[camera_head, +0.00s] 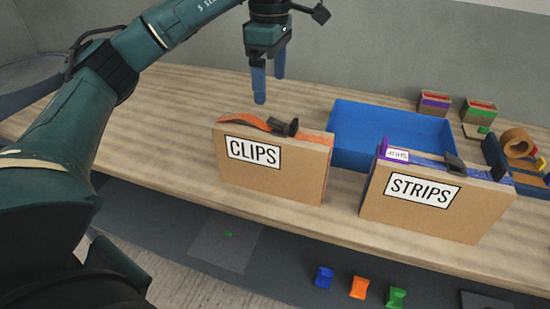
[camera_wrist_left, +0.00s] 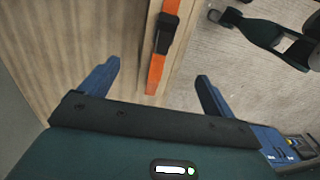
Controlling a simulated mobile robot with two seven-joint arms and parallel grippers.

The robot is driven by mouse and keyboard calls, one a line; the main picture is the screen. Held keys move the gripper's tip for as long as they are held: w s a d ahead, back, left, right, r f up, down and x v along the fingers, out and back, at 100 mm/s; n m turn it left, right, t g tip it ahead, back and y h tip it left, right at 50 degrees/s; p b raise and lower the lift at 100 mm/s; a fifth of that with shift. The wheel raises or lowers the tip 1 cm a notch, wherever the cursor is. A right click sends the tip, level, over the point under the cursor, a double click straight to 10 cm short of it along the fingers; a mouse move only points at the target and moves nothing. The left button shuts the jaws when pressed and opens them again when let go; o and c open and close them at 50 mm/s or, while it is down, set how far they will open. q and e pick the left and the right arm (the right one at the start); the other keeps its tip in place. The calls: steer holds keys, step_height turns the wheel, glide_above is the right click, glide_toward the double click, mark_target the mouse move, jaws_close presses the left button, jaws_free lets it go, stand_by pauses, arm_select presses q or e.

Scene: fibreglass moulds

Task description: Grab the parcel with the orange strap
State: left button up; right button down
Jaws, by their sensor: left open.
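The parcel with the orange strap (camera_head: 270,179) is a brown cardboard box with a white CLIPS label. It stands upright near the table's front edge, its orange strap and dark buckle along the top. My left gripper (camera_head: 269,88) is open and empty, pointing down above and behind this parcel. In the left wrist view the orange strap (camera_wrist_left: 155,74) and black buckle lie ahead, between the directions of the two open blue fingers (camera_wrist_left: 152,88), and nothing is held. My right gripper is not in view.
A second brown box labelled STRIPS (camera_head: 430,205), with purple and blue strapping, stands to the right. A blue bin (camera_head: 393,119) sits behind both. Small boxes (camera_head: 478,110) and a tape roll (camera_head: 517,142) are at the right. The table's left side is clear.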

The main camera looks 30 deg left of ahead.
mark_target(272, 120)
arm_select(q)
step_height(272, 120, down, 7)
steer(key=shift+f+b, duration=0.1)
steer(key=shift+b, duration=0.2)
steer(key=f, duration=0.4)
steer(key=shift+d+f+p, duration=0.2)
steer(key=shift+p, duration=0.2)
steer(key=shift+f, duration=0.25)
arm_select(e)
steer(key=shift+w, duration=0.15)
arm_select(q)
steer(key=shift+c, duration=0.3)
steer(key=c, duration=1.1)
steer(key=shift+r, duration=0.1)
steer(key=c, duration=0.8)
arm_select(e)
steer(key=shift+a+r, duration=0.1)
